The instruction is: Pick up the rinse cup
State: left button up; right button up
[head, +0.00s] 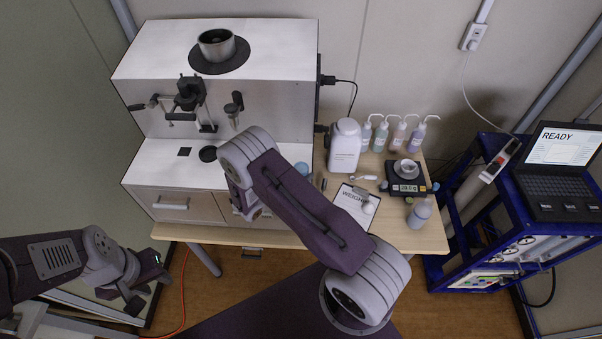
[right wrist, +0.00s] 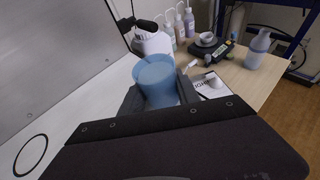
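The rinse cup, a translucent blue cup (right wrist: 156,78), stands upright between the dark fingers of my right gripper (right wrist: 160,98) in the right wrist view. The fingers lie against both sides of it with no gap that I can see, and its lower part is hidden by the gripper.
The white analyser (head: 215,60) stands at the left. On the wooden table (head: 425,240) are a white jug (head: 345,146), several wash bottles (head: 399,135), a scale (head: 405,183), a clipboard (head: 352,200) and a blue bottle (head: 420,212). A blue cart (head: 470,235) with a laptop is at the right.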

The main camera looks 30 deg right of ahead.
aim_at(305, 164)
jog(key=c, duration=0.5)
grip_shut()
jog(key=shift+r, duration=0.15)
jog(key=shift+r, duration=0.4)
jog(key=shift+r+b, duration=0.7)
jog(key=shift+r, duration=0.7)
jog(key=s+d+r+b, duration=0.3)
jog(key=s+d+r, duration=0.4)
jog(key=s, duration=0.1)
jog(key=shift+s+d, duration=0.3)
jog(key=shift+d, duration=0.1)
jog(key=shift+r, duration=0.1)
